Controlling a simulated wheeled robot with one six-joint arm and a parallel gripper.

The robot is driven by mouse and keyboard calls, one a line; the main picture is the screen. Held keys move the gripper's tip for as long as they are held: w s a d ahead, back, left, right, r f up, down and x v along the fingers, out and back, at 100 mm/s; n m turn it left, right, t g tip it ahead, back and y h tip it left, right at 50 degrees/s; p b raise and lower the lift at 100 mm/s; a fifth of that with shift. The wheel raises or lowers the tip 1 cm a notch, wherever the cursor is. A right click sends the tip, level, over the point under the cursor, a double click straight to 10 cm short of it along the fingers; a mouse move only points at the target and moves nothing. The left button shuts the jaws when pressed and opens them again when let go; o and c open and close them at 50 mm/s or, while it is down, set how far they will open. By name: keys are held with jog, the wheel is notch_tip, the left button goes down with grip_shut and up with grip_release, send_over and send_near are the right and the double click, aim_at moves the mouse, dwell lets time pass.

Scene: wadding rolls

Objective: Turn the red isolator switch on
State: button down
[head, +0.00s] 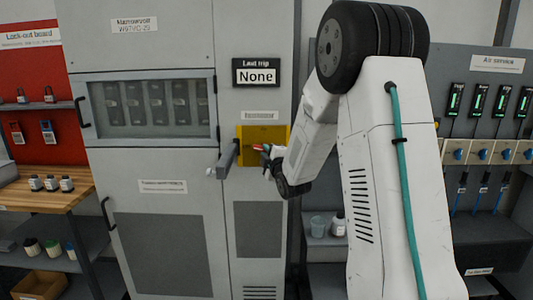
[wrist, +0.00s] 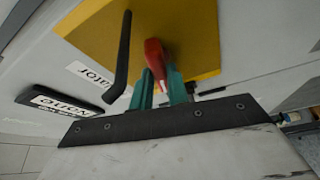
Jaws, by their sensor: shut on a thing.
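The red isolator switch handle (head: 258,147) is on a yellow plate (head: 248,132) on the grey cabinet front. In the wrist view the red handle (wrist: 154,54) stands out from the yellow plate (wrist: 195,35), between the green fingers of my gripper (wrist: 160,86). My gripper (head: 268,152) reaches it from the right in the head view and is shut on it. My fingers and wrist hide part of the handle and plate. Its exact position marking cannot be read.
A grey lever handle (head: 228,158) juts out just left of the yellow plate; it shows as a dark bar (wrist: 122,60) in the wrist view. A "Last trip None" display (head: 256,72) sits above. A wooden bench (head: 45,190) stands at left, and an air-service panel (head: 490,110) at right.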

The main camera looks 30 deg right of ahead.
jog(key=m+h, duration=0.1)
jog(key=m, duration=0.2)
jog(key=m+t+h, duration=0.1)
jog(key=m, duration=0.2)
jog(key=m+h, duration=0.1)
jog(key=m, duration=0.2)
jog(key=shift+w+a+f+m+t+h, duration=0.1)
jog(key=shift+a+f+m+t+h, duration=0.1)
jog(key=shift+f+m+t+h, duration=0.15)
jog(key=m+h, duration=0.2)
jog(key=m, duration=0.3)
jog(key=shift+w+a, duration=0.1)
jog(key=shift+a+m+g+h, duration=0.1)
jog(key=shift+m+g+h, duration=0.5)
jog(key=shift+m, duration=0.7)
jog(key=shift+m+g+h, duration=0.25)
jog(key=shift+m+h, duration=0.6)
jog(key=shift+m, duration=0.4)
jog(key=c, duration=1.4)
grip_release()
jog(key=shift+o, duration=0.2)
jog(key=v, duration=0.7)
jog(key=shift+s+a+f, duration=0.2)
jog(key=shift+s, duration=0.05)
